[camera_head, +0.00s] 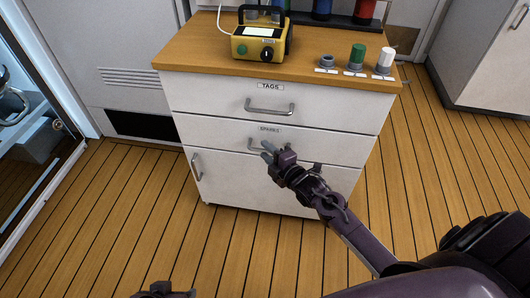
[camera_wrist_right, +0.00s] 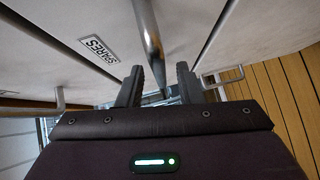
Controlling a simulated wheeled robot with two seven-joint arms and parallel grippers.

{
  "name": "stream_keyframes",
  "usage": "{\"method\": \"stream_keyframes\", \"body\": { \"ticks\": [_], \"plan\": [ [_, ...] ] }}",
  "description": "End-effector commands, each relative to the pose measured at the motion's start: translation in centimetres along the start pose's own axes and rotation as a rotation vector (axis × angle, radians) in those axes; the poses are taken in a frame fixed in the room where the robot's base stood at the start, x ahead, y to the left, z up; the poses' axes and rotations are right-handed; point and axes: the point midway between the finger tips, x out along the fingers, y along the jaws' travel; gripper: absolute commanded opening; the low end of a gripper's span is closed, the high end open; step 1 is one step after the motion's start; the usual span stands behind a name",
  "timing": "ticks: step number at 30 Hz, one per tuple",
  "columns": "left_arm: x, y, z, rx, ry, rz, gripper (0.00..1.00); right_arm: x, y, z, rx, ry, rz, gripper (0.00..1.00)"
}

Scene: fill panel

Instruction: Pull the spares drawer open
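The spares drawer (camera_head: 215,135) is the second one down in the white cabinet, under the tags drawer, and it looks shut. Its label (camera_wrist_right: 97,48) and metal bar handle (camera_wrist_right: 148,40) show in the right wrist view. My right gripper (camera_head: 266,150) is in front of this handle and hides part of it in the head view. In the right wrist view its two dark fingers (camera_wrist_right: 159,84) stand apart, with the bar running down toward the gap between them. I cannot tell whether they touch it. Only a dark piece of my left arm shows at the bottom edge.
The tags drawer (camera_head: 210,97) above has its own handle (camera_head: 270,107). A lower door (camera_head: 225,178) has a handle at its left. The wooden top (camera_head: 200,57) holds a yellow device (camera_head: 257,45) and knobs. The plank floor in front is clear.

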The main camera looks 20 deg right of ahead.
Motion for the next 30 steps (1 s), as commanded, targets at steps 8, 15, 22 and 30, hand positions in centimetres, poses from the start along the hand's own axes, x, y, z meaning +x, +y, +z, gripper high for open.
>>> {"method": "stream_keyframes", "body": {
  "ticks": [8, 15, 22, 30],
  "plan": [
    [0.22, 0.40, -0.30, 0.006, 0.028, 0.008, 0.51, 1.53, -0.10, -0.05, 0.001, 0.001, -0.003, 0.32],
    [0.20, 0.42, -0.32, 0.007, 0.028, 0.009, 0.51, 1.50, -0.08, -0.05, 0.001, 0.001, -0.002, 0.23],
    [0.20, 0.42, -0.29, 0.006, 0.027, 0.009, 0.51, 1.49, -0.09, -0.04, 0.001, 0.001, -0.002, 0.00],
    [0.16, 0.40, -0.28, 0.006, 0.026, 0.008, 0.51, 1.44, -0.10, -0.07, 0.001, 0.001, -0.003, 0.00]
  ]
}}
